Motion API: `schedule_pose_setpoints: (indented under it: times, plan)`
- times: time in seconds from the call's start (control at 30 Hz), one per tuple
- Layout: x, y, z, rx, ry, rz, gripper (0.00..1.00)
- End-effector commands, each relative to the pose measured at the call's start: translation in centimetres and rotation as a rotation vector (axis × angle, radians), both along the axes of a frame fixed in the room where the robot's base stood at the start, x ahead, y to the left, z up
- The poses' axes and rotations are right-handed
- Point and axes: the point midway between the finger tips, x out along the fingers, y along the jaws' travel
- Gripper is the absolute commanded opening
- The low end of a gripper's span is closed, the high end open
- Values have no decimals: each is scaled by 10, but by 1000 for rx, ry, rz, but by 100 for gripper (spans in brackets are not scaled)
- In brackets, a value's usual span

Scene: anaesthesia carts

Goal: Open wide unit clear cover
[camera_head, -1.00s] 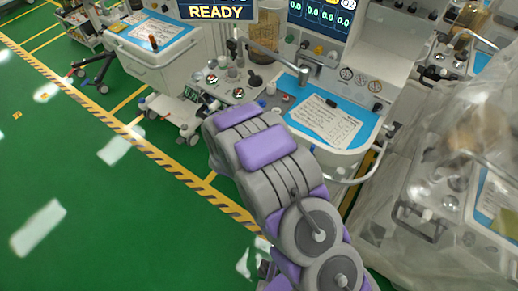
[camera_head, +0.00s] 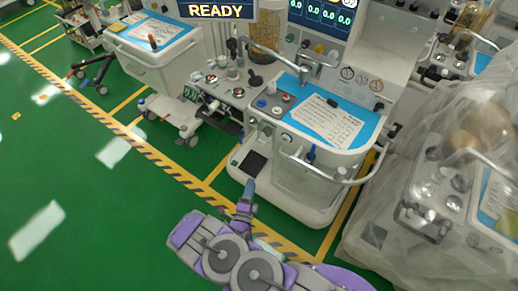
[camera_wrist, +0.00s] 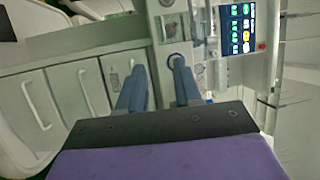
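A clear plastic cover (camera_head: 385,215) drapes over a wide unit at the right of the head view. It hangs in folds to the floor, and the unit's knobs and blue top show hazily through it. My gripper (camera_head: 249,186) is low in front of the middle white cart (camera_head: 335,155), left of the cover and apart from it. In the wrist view, the two blue fingers of my gripper (camera_wrist: 157,65) stand apart with nothing between them. They point towards a white cabinet front with slot-like handles (camera_wrist: 88,88). I cannot make out the clear cover in the wrist view.
The middle cart has a curved front rail (camera_head: 325,178) and a paper sheet on its blue top. Another white cart (camera_head: 150,70) stands at the upper left. A screen (camera_wrist: 237,30) shows in the wrist view.

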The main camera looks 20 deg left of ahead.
Motion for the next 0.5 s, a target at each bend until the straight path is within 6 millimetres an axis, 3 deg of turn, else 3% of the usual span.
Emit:
schedule_pose_setpoints:
  times: [0.23,0.5]
  plan:
    - [9,-1,1,4,-21,8,34]
    - [58,2,9,4,-22,6,34]
